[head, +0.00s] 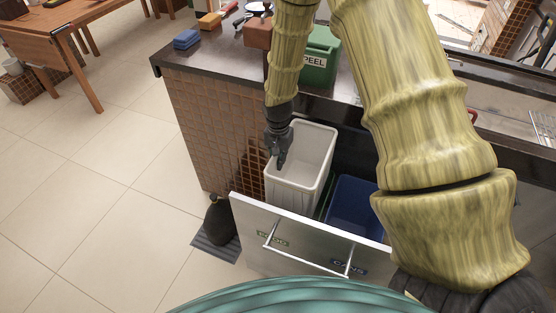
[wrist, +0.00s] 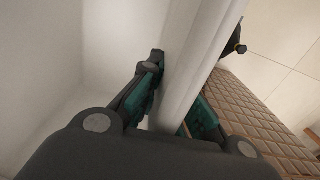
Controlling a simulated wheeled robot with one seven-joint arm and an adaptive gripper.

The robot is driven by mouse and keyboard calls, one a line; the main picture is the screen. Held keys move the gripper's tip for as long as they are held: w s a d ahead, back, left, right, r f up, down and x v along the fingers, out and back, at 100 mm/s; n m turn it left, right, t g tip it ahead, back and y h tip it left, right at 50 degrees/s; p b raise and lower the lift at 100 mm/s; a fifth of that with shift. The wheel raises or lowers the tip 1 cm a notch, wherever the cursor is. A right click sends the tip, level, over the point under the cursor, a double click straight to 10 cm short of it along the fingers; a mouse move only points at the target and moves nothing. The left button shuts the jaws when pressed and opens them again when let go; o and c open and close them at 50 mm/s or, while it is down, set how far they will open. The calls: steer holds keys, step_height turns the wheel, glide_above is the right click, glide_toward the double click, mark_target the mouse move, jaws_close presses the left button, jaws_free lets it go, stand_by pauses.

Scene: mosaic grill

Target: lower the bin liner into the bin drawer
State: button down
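The bin liner (head: 313,155) is a pale grey, open-topped, empty-looking tub, roughly upright at the left end of the open bin drawer (head: 290,237). Its rim stands well above the blue bin beside it, and the drawer front hides its base, so I cannot tell whether it rests on the bottom. My gripper (head: 281,160) is at the liner's left rim. In the wrist view, my gripper (wrist: 173,105) has one finger inside the liner wall (wrist: 195,60) and one outside, closed against it.
A blue bin (head: 351,205) sits right of the liner. The drawer front has a bar handle and labels, one reading CANS. A green PEEL container (head: 320,58) and blocks stand on the counter above.

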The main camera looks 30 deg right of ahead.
steer(key=shift+f+b, duration=4.95)
steer(key=shift+f, duration=1.3)
steer(key=c, duration=1.6)
jaws_free()
steer(key=shift+o, duration=0.2)
steer(key=shift+r, duration=0.15)
step_height(320, 180, up, 12)
steer(key=shift+w, duration=0.1)
